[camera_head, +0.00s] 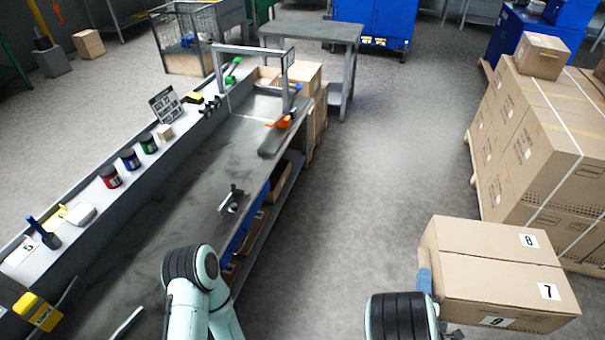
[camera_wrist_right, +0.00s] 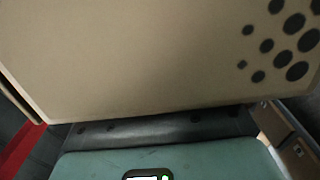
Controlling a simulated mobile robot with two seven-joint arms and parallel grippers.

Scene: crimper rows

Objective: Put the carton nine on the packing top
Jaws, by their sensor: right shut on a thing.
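A brown carton (camera_head: 490,268) with white number labels is at the lower right of the head view. The label on its near edge looks like a 9, and two on top look like 8 and 7. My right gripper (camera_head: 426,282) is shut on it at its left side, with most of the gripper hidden. In the right wrist view the carton's plain face with black dots (camera_wrist_right: 130,60) fills most of the picture, close to the palm. The long bench with a grey top (camera_head: 185,195) is to the left, apart from the carton. My left gripper is out of view.
Tins (camera_head: 130,158), a sign (camera_head: 166,103) and small tools line the bench's back ledge. A clamp (camera_head: 232,200) and an orange tool (camera_head: 279,122) are on its right side. Stacked cartons (camera_head: 525,135) stand at right. Clear floor (camera_head: 375,150) lies between.

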